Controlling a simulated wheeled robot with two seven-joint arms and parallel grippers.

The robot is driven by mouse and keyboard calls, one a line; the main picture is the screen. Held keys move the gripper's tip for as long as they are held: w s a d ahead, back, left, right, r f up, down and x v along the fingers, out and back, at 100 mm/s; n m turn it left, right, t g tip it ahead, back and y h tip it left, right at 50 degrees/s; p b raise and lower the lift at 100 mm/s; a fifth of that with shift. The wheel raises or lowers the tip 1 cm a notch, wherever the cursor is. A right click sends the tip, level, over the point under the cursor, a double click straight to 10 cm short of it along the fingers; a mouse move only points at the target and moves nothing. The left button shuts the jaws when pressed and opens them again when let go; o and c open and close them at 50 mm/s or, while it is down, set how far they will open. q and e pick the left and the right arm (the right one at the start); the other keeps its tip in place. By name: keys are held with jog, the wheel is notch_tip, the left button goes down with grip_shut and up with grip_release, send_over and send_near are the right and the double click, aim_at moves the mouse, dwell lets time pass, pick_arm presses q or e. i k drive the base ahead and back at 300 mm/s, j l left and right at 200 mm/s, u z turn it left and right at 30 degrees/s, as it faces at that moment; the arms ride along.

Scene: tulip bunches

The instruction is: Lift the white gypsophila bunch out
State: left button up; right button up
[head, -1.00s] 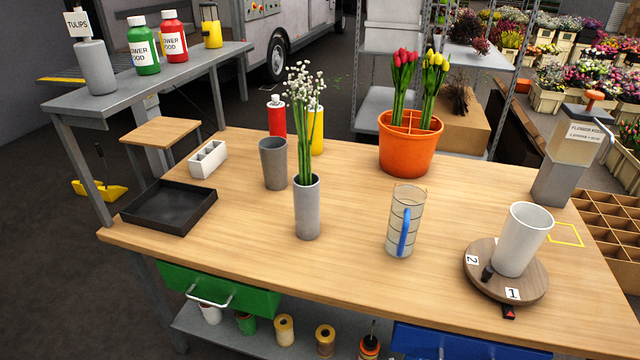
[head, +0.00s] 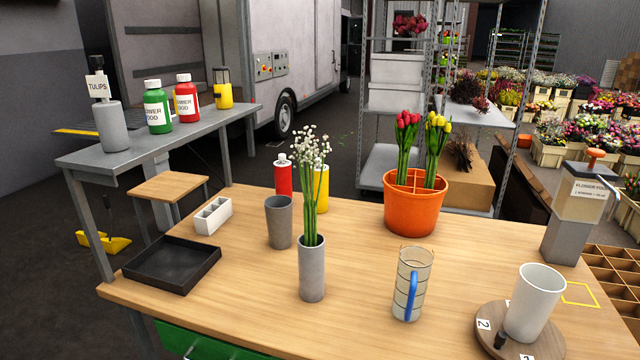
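The white gypsophila bunch (head: 311,160) stands upright with its green stems in a slim grey vase (head: 312,271) near the middle of the wooden table. Its small white flowers rise well above the rim, and the lower stem ends are hidden inside the vase. Neither of my grippers is in the head view.
A dark grey cup (head: 279,222) stands just behind the vase, with a red bottle (head: 283,177) and yellow bottle (head: 322,190) beyond. A glass jug (head: 411,284), orange tulip bucket (head: 414,208) and white cup (head: 534,303) are to the right. A black tray (head: 172,265) lies left.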

aim_at(310, 233)
jog(key=l+u, duration=0.4)
jog(key=i+l+u, duration=0.1)
jog(key=l+u, duration=0.7)
jog(key=k, duration=0.05)
